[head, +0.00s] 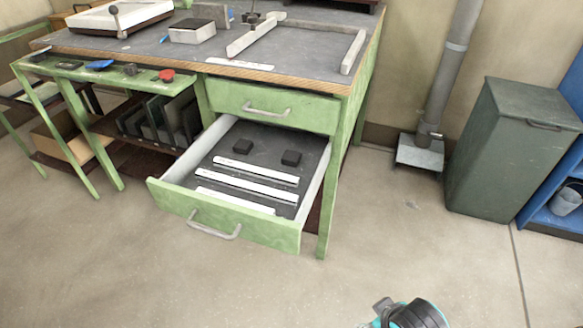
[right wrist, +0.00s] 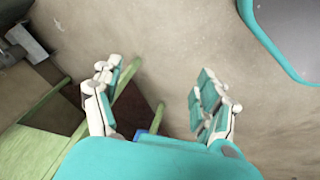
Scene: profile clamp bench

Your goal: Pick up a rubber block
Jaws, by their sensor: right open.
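Two small black rubber blocks, one at the left (head: 243,146) and one at the right (head: 291,158), lie apart near the back of the open lower drawer (head: 225,231) in the head view. The drawer has a dark floor. My right gripper (right wrist: 163,82) shows in the right wrist view with its fingers spread wide and nothing between them. Bare floor and part of the green bench lie beyond it, away from the blocks. The blocks do not show in the right wrist view. My left gripper is in neither view.
Several white strips (head: 256,169) lie across the drawer in front of the blocks. The upper drawer (head: 270,106) is shut above its back. The bench top (head: 300,50) holds a clamp frame and other items. A green bin (head: 510,150) stands right; the floor in front is clear.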

